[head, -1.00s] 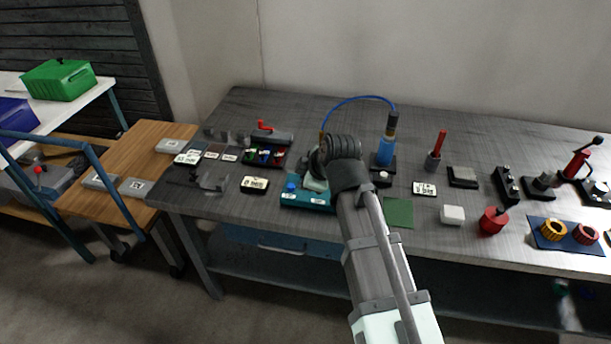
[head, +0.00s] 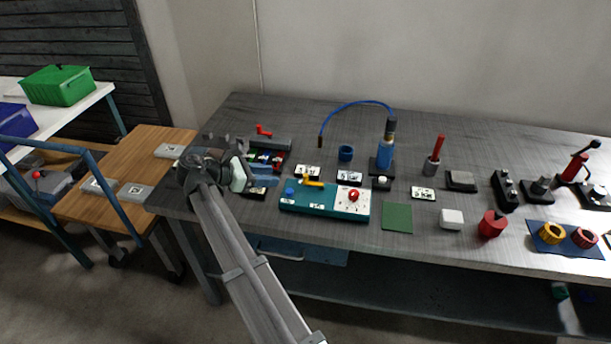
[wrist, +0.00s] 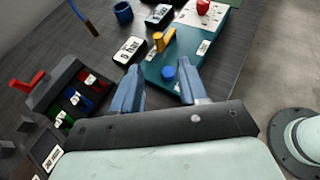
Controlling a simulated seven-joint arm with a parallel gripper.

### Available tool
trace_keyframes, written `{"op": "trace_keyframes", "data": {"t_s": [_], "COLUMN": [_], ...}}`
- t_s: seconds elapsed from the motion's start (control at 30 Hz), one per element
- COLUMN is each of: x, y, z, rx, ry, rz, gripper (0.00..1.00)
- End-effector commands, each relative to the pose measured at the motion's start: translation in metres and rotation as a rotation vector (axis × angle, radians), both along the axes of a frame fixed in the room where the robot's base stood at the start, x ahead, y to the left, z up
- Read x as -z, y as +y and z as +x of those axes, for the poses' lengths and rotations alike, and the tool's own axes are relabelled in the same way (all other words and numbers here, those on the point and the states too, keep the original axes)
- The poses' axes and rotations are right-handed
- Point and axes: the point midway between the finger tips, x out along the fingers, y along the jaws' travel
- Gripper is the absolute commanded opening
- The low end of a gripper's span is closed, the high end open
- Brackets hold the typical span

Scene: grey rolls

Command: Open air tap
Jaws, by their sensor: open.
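A teal control box (head: 325,209) lies on the grey bench. It has a blue knob (head: 290,192), a yellow lever (head: 313,181) and a red knob (head: 354,195) on a white plate. A red-handled lever (head: 264,130) stands on a grey block farther back. My gripper (head: 260,167) is open and empty, left of the teal box. In the wrist view the blue knob (wrist: 168,73) and the yellow lever (wrist: 165,41) appear beyond my open fingers (wrist: 160,80).
A black tray with coloured pieces (wrist: 70,105) is left of my fingers in the wrist view. A blue cup (head: 346,153), a blue bottle with a hose (head: 385,155) and a green mat (head: 397,217) are to the right. Wooden side table (head: 135,165) adjoins at left.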

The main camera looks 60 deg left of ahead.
Motion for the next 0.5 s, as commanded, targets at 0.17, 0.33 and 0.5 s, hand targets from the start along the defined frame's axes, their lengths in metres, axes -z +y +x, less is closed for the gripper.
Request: {"op": "trace_keyframes", "data": {"t_s": [0.17, 0.33, 0.5], "x": [-0.002, 0.004, 0.016], "y": [0.004, 0.0, -0.004], "z": [-0.002, 0.015, 0.042], "rx": [0.001, 0.001, 0.002], "ry": [-0.043, -0.043, -0.042], "rz": [-0.018, -0.017, -0.017], "gripper": [0.43, 0.43, 0.43]}}
